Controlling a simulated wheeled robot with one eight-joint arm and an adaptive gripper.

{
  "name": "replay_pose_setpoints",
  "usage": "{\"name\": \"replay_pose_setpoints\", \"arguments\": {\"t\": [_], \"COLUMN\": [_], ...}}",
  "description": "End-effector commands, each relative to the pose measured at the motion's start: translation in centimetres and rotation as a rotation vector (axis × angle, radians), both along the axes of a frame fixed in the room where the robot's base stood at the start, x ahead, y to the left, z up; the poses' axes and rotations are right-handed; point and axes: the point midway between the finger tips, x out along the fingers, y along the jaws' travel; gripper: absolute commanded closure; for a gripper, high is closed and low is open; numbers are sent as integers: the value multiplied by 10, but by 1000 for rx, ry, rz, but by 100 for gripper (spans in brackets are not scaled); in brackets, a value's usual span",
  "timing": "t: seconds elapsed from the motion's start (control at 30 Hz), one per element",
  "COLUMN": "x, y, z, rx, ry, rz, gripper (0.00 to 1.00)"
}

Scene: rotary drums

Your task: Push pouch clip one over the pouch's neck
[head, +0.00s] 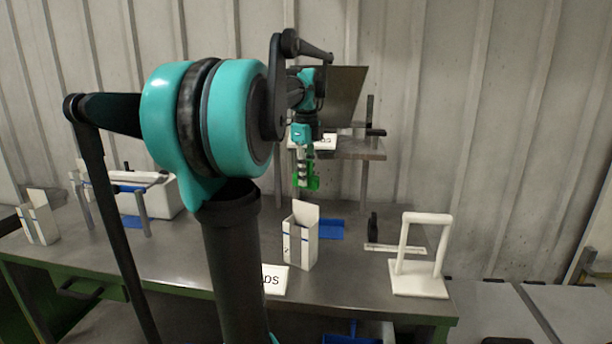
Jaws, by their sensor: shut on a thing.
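My gripper (301,168) points down above the bench, in front of a raised shelf. It is shut on a small bright green piece (313,183), which looks like pouch clip one. The piece is held in the air above a white upright container with a raised back flap (300,241). There is a visible gap between the two. I cannot tell whether this container is the pouch or a holder. No pouch neck can be made out.
A white frame stand (419,278) is at the bench's right end. A similar white container (39,222) stands at the far left. A blue piece (331,229) lies behind the middle container. A lettered white card (275,279) lies in front. My own arm hides much of the bench's middle left.

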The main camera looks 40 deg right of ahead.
Motion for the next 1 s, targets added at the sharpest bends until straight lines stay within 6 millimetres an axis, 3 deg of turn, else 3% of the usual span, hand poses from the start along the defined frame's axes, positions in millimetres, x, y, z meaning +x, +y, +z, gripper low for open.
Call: {"name": "replay_pose_setpoints", "arguments": {"t": [1.0], "x": [0], "y": [0], "z": [-43], "rx": [0], "ry": [0], "rz": [0], "gripper": [100]}}
